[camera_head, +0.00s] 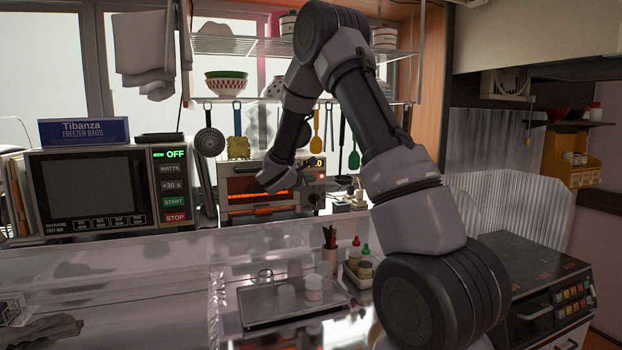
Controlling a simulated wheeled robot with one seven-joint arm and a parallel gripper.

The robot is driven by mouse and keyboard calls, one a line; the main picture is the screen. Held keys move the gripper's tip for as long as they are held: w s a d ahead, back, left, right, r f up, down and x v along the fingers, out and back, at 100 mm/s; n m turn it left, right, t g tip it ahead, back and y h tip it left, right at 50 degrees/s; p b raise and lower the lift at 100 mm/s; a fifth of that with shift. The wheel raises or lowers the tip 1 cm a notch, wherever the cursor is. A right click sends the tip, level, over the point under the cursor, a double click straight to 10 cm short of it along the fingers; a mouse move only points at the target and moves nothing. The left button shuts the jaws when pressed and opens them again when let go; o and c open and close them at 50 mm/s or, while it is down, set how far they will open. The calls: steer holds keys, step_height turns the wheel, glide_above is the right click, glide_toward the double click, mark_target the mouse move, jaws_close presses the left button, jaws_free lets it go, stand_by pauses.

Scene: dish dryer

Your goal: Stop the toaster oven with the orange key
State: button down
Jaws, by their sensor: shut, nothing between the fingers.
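The toaster oven (238,186) stands on the back counter under the hanging utensils. Its heating bars glow orange behind the glass door. Its narrow control panel (319,176) is on the right side, with a small lit orange display at the top and small keys below. The keys are too small to tell the orange one for certain. My arm reaches over from the right and comes down in front of the oven. My gripper (303,197) is small and dark, shut and empty, near the panel's lower left. I cannot tell whether it touches the panel.
A microwave (92,188) reading OFF, with a red STOP key, stands to the left. A tray (290,318) with small jars and a caddy of bottles (357,275) sit on the front counter. Utensils such as a skimmer (209,141) hang above. Another appliance (510,270) is at lower right.

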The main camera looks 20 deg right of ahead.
steer(key=shift+w, duration=0.4)
steer(key=shift+s, duration=0.15)
stand_by(0.5)
steer(key=shift+s, duration=1.1)
steer(key=s, duration=0.5)
stand_by(0.5)
